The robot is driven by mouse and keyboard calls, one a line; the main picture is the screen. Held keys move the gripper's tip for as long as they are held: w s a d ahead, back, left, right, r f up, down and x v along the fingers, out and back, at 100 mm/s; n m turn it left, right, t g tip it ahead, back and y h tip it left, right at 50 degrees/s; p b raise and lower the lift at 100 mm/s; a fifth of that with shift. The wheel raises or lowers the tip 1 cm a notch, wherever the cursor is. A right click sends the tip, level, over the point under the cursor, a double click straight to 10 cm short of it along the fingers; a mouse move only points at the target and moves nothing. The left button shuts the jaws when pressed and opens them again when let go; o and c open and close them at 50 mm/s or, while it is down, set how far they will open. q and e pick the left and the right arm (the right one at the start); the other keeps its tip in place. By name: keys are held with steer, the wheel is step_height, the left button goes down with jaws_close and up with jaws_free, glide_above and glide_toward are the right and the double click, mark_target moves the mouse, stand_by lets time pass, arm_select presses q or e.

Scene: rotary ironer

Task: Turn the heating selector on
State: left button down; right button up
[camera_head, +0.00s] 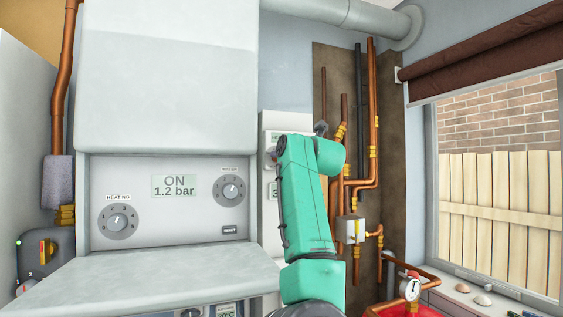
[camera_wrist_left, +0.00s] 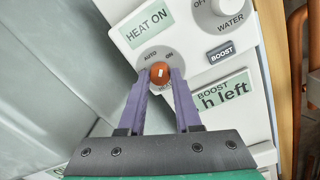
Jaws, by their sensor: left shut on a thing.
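The heating selector is a round orange-brown knob (camera_wrist_left: 160,70) on a white controller panel (camera_wrist_left: 108,12), seen in the left wrist view. AUTO and ON are printed above it, with ON at the upper right. A small display (camera_wrist_left: 146,24) beside it reads HEAT ON. My left gripper (camera_wrist_left: 160,76) has its two purple fingers shut on the knob, one on each side. The knob's pointing direction is hard to make out. In the head view my green arm hides most of the controller (camera_head: 270,125) and the gripper. My right gripper is not seen.
A boiler (camera_head: 165,75) with heating dial (camera_head: 118,222), water dial (camera_head: 231,188) and display reading ON 1.2 bar (camera_head: 174,186) stands left of the controller. Its open flap (camera_head: 150,278) juts out below. Copper pipes (camera_head: 373,110) run close on the right. A water dial (camera_wrist_left: 229,6) and boost button (camera_wrist_left: 220,53) are near the knob.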

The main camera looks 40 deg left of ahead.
arm_select(q)
steer(key=shift+r+m+b, duration=0.15)
steer(key=shift+m+b, duration=0.35)
steer(key=shift+m, duration=1.3)
steer(key=c, duration=0.6)
jaws_free()
steer(key=b+v, duration=0.8)
steer(key=v, duration=0.6)
steer(key=shift+s+f, duration=0.2)
steer(key=shift+f, duration=0.05)
